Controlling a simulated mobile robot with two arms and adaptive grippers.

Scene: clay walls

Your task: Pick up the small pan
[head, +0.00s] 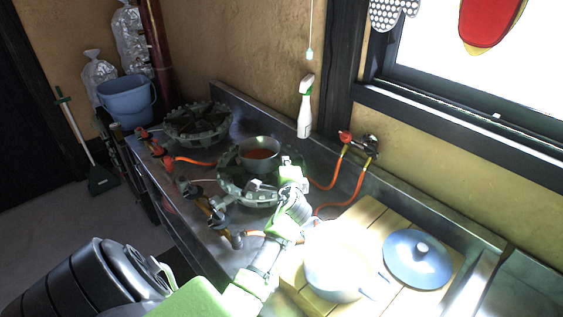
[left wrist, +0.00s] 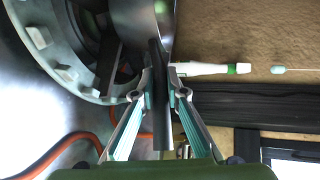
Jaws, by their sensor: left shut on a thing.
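The small pan (head: 258,154), grey with reddish-orange contents, is at the near burner (head: 238,187) in the head view. I cannot tell whether it rests on the burner or is slightly above it. My left gripper (head: 291,178) is at the pan's right side. In the left wrist view, my left gripper (left wrist: 161,88) is shut on the dark pan handle (left wrist: 162,130), with a finger on each side. Part of the pan's grey body (left wrist: 138,18) shows at the top there. In the head view the gripper hides most of the handle. My right gripper is not in view.
A second burner (head: 196,124) stands farther back. A spray bottle (head: 305,108) stands by the wall. Orange hoses (head: 357,188) run to red-handled taps. A light pot (head: 338,262) and a blue lid (head: 417,259) are on a wooden slatted board (head: 372,216) at the right.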

